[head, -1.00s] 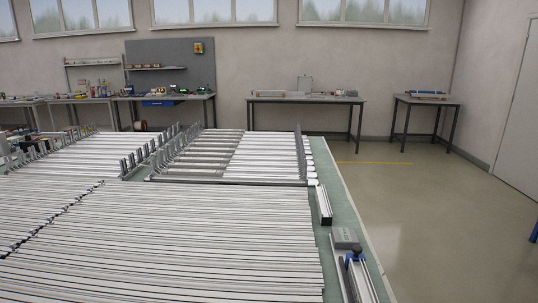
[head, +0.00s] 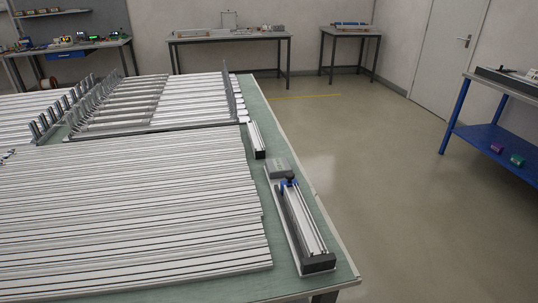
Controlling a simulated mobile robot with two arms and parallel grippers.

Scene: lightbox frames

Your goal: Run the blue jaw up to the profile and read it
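The blue jaw (head: 289,184) sits near the far end of a measuring rail (head: 305,226) on the right edge of the green table. The rail has a black block at its near end. A grey box (head: 278,168), perhaps the readout, stands just behind the jaw; I cannot read any figure on it. A short profile (head: 256,138) with a dark end lies farther back along the same edge. I cannot tell whether any profile lies in the rail against the jaw. Neither of my grippers is in view.
Many long white profiles (head: 120,215) cover the green table (head: 325,278). A rack with upright dividers (head: 229,90) stands behind them. A blue bench (head: 495,135) with small purple and teal items stands at the right. The floor (head: 385,190) between is clear.

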